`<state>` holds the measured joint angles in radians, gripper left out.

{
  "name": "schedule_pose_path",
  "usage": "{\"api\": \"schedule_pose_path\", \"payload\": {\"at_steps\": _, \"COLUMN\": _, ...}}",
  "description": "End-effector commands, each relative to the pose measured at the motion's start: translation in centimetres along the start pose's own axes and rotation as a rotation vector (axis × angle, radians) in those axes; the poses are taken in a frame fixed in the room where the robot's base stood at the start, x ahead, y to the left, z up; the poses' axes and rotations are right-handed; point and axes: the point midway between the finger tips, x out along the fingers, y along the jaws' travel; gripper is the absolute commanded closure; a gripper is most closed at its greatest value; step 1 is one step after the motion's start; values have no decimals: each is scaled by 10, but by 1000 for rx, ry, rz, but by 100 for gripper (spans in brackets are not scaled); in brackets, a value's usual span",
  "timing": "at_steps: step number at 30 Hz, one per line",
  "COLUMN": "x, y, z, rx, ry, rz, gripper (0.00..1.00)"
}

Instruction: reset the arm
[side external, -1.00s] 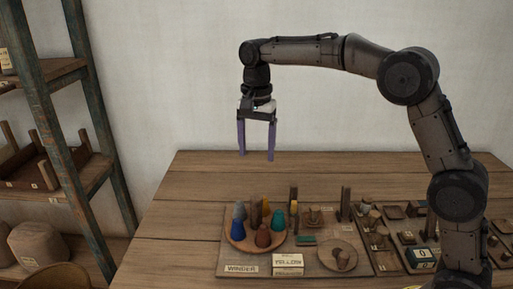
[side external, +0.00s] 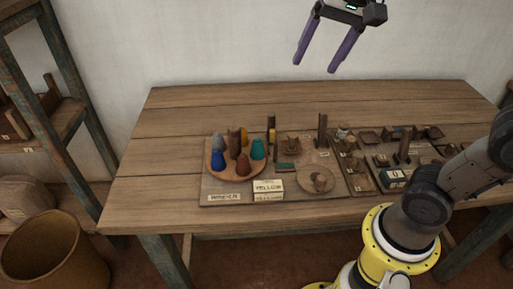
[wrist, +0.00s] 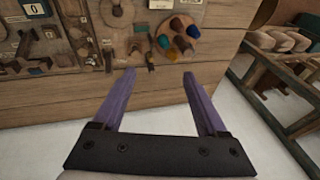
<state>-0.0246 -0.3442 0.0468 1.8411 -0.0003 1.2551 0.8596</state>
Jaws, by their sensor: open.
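My gripper (side external: 315,66) is open and empty, high above the table (side external: 190,112), with its two purple fingers apart and pointing down. In the wrist view my gripper (wrist: 158,73) also shows nothing between its fingers. The arm link joining it to my lower arm is out of the side view. Nothing touches the fingers.
A board (side external: 215,188) on the table holds a round plate (side external: 230,176) of coloured cones, a card reading YELLOW (side external: 268,185) and a shallow dish (side external: 315,178). More small wooden parts lie right. A shelf (side external: 60,130) and basket (side external: 50,255) stand left. The table's left part is clear.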

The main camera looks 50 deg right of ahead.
Motion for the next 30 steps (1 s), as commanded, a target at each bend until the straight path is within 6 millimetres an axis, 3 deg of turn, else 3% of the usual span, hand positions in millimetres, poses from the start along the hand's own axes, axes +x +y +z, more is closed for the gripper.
{"api": "schedule_pose_path", "payload": {"at_steps": 1, "x": -1, "y": 18, "z": 14, "rx": -55, "ry": 20, "rz": -19, "gripper": 25}}
{"api": "schedule_pose_path", "payload": {"at_steps": 6, "x": 17, "y": 70, "z": 55, "rx": -297, "ry": 82, "rz": -60, "gripper": 25}}
{"api": "schedule_pose_path", "payload": {"at_steps": 13, "x": 63, "y": 113, "z": 92, "rx": -640, "ry": 119, "rz": -58, "gripper": 25}}
{"api": "schedule_pose_path", "payload": {"at_steps": 16, "x": 74, "y": 116, "z": 94, "rx": -749, "ry": 121, "rz": -51, "gripper": 25}}
{"api": "schedule_pose_path", "payload": {"at_steps": 21, "x": 73, "y": 114, "z": 93, "rx": -839, "ry": 127, "rz": -47, "gripper": 25}}
{"api": "schedule_pose_path", "payload": {"at_steps": 26, "x": 45, "y": 99, "z": 80, "rx": -856, "ry": 132, "rz": -48, "gripper": 25}}
{"api": "schedule_pose_path", "payload": {"at_steps": 30, "x": 20, "y": 67, "z": 53, "rx": -875, "ry": 95, "rz": -35, "gripper": 25}}
